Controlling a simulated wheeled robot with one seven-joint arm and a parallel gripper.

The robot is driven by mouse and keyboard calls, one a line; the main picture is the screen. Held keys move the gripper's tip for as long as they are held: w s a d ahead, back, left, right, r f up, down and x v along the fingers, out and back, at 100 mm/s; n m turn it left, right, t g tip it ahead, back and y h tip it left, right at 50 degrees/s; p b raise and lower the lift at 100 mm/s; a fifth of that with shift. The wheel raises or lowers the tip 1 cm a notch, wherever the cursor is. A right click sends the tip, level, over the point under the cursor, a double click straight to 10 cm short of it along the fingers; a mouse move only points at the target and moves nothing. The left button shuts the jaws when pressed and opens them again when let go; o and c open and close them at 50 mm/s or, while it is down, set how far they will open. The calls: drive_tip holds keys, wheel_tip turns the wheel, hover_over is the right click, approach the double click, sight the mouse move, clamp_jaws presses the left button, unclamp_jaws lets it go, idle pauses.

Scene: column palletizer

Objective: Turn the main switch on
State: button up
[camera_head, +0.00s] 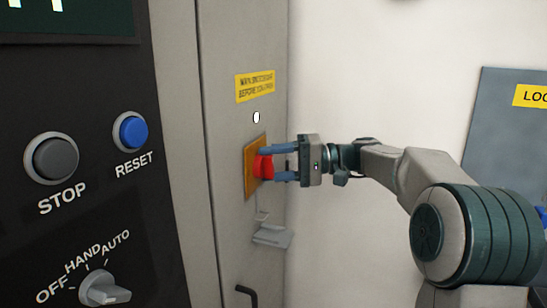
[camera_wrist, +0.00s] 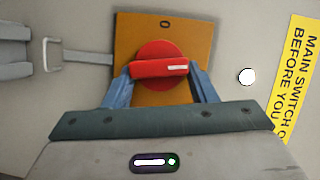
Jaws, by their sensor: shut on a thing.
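The main switch is a red rotary knob (camera_head: 263,166) on a yellow-orange plate (camera_head: 249,184), mounted on the grey cabinet side. In the wrist view the red knob (camera_wrist: 158,69) has a raised bar with a white mark at its right end, and the plate (camera_wrist: 130,40) carries a "0" at its top. My gripper (camera_head: 270,164) reaches in from the right, and its two blue fingers are shut on the knob's bar, one at each end in the wrist view (camera_wrist: 160,78).
A yellow label (camera_head: 255,85) and a small white round light (camera_head: 256,117) are above the switch. A hasp or padlock (camera_head: 272,236) hangs below it. The dark panel on the left holds a STOP button (camera_head: 56,158), a blue RESET button (camera_head: 131,131) and a selector (camera_head: 104,289).

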drive_tip(key=shift+f+m+y+p, duration=0.1)
drive_tip(key=shift+m+y+p, duration=0.3)
drive_tip(key=shift+m, duration=0.5)
drive_tip(key=o, duration=0.9)
drive_tip(key=shift+o, duration=0.2)
drive_tip(key=shift+d, duration=0.1)
drive_tip(key=d+b, duration=0.1)
drive_tip(key=d, duration=1.2)
drive_tip(key=shift+w+d, duration=0.35)
